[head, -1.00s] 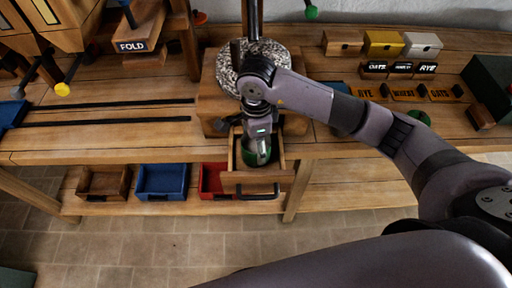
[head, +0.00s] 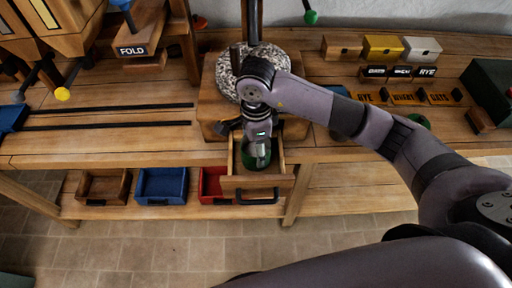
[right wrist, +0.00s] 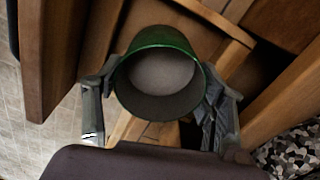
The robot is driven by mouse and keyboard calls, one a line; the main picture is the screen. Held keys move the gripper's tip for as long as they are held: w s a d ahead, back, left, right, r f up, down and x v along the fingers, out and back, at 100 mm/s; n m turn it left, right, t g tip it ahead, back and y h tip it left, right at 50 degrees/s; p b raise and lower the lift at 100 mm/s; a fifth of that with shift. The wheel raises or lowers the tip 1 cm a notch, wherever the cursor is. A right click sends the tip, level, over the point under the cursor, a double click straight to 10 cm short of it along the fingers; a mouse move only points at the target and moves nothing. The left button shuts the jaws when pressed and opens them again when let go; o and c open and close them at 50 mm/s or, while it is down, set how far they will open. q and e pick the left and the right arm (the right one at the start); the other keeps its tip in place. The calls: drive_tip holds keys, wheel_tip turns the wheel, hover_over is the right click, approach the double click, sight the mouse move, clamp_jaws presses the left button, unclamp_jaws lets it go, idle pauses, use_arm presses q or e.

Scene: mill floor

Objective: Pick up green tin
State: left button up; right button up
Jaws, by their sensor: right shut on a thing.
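The green tin (right wrist: 160,75) is a round, open-topped can with a pale inside, seen from above in the right wrist view. It also shows in the head view (head: 257,163), inside the open wooden drawer (head: 258,183) below the millstone. My right gripper (right wrist: 158,112) has a finger on each side of the tin and is shut on it. In the head view the right gripper (head: 257,147) reaches down into the drawer and hides part of the tin. I cannot tell if the tin touches the drawer floor. My left gripper is not in view.
The drawer's walls stand close around the tin. The speckled millstone (head: 243,86) is just behind. A brown bin (head: 104,198), a blue bin (head: 162,198) and a red bin (head: 214,198) sit on the lower shelf to the left. Small label blocks (head: 402,98) lie at right.

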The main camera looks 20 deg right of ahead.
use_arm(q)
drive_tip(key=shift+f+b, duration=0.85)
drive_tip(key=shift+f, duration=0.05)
use_arm(e)
wheel_tip(320, 180, up, 20)
drive_tip(key=shift+f, duration=0.2)
